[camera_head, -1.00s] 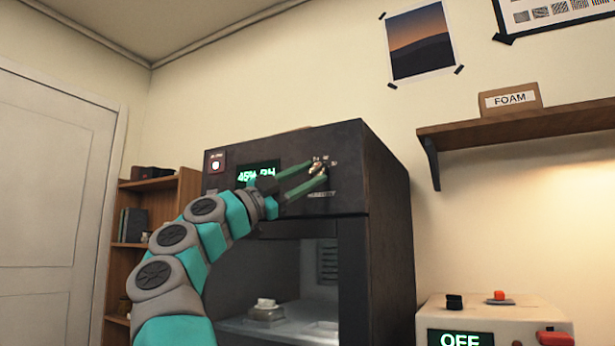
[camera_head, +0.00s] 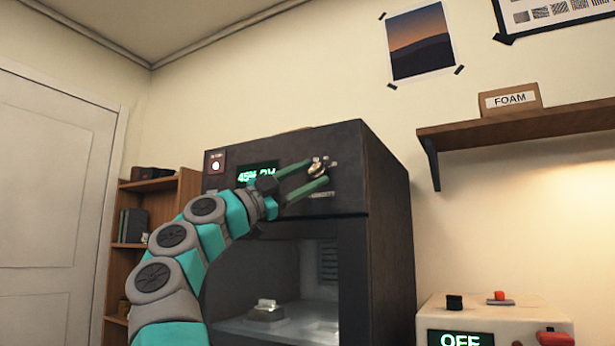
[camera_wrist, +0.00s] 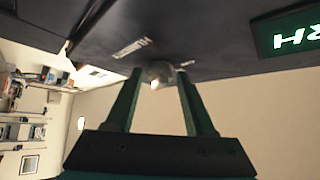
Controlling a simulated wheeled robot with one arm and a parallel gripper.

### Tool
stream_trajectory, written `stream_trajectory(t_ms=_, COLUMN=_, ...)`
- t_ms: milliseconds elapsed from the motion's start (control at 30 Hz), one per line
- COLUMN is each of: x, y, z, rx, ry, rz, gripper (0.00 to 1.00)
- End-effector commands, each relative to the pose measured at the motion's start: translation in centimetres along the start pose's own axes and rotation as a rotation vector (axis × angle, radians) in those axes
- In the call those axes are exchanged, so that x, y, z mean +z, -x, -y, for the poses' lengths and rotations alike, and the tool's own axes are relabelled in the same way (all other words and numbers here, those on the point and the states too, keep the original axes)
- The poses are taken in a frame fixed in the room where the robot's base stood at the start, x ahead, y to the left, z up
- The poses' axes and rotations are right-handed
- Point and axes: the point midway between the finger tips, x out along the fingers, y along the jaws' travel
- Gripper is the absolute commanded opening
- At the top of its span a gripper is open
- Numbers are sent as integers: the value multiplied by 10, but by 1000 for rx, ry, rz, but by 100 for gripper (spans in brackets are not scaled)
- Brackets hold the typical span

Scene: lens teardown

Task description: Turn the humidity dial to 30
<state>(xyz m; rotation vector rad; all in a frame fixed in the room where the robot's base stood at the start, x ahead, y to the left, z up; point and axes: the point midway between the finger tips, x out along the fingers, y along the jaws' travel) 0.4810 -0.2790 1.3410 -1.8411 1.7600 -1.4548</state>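The humidity dial (camera_head: 318,169) is a small metallic knob on the upper front panel of the dark cabinet (camera_head: 385,210). The cabinet's green display (camera_head: 245,176) reads 45% RH, partly covered by my arm. My gripper (camera_head: 318,172) has its two green fingers apart, one above and one below the dial. In the wrist view, the dial (camera_wrist: 160,72) sits between the fingertips of my gripper (camera_wrist: 160,75), with small gaps seen on both sides. The dial's scale marks are too small or hidden to read.
The cabinet's lower chamber has a pale object (camera_head: 267,312) on its floor. A wooden shelf (camera_head: 520,124) with a FOAM box (camera_head: 510,99) is on the wall to the right. A pale device (camera_head: 500,315) showing OFF stands at lower right.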

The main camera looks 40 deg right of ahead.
Motion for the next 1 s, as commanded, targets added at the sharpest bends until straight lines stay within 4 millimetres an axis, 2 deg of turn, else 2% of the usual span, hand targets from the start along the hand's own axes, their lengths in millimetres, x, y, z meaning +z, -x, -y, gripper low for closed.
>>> stream_trajectory(t_ms=33, x=0, y=0, z=0, rx=0, ry=0, rz=0, gripper=61)
stream_trajectory(t_ms=133, x=0, y=0, z=0, rx=0, ry=0, rz=0, gripper=72)
stream_trajectory(t_ms=467, x=0, y=5, z=0, rx=0, ry=0, rz=1, gripper=72)
stream_trajectory(t_ms=1000, x=0, y=73, z=-1, rx=0, ry=0, rz=1, gripper=72)
